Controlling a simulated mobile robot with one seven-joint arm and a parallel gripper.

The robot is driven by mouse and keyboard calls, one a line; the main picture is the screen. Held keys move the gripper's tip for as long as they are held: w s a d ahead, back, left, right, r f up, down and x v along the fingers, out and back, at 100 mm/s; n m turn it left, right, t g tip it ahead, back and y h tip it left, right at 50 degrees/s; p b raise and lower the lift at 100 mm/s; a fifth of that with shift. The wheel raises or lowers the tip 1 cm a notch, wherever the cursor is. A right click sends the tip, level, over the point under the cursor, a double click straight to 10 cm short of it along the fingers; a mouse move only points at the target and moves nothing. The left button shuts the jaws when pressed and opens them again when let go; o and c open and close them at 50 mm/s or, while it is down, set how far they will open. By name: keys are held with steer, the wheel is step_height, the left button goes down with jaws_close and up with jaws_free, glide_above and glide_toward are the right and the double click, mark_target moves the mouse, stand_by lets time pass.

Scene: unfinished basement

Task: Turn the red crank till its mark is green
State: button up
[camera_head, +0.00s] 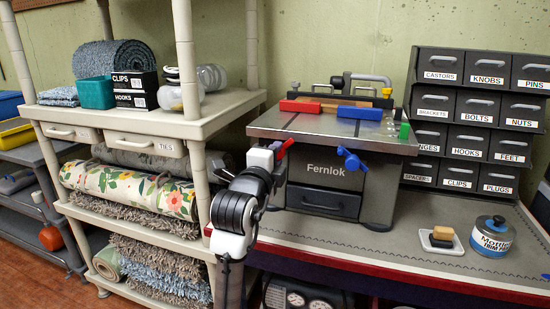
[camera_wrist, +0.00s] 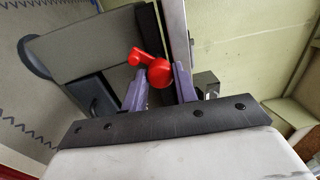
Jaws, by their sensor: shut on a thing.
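The red crank (camera_head: 285,149) is on the left side of the grey Fernlok machine (camera_head: 385,190), near its top edge. In the wrist view the red crank (camera_wrist: 159,72) shows a round hub end and an arm reaching up and left to a smaller rounded end. My gripper (camera_head: 277,151) is at the crank from the left. In the wrist view my gripper (camera_wrist: 160,78) has its two purple fingers on either side of the crank's larger round end, shut on it. I cannot make out a colour mark for this crank in either view.
A blue crank (camera_head: 350,160) sticks out at the machine's front. Red (camera_head: 300,106) and blue (camera_head: 360,112) blocks and a green piece (camera_head: 404,130) are on its top. The beige shelf (camera_head: 190,120) stands close left of my arm. A tin (camera_head: 492,240) is at right.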

steer(key=o, duration=1)
steer(key=shift+c, duration=0.2)
steer(key=shift+s, duration=0.1)
steer(key=b+v, duration=0.1)
steer(key=v, duration=1.2)
steer(key=shift+s+a, duration=0.15)
steer(key=shift+s, duration=0.2)
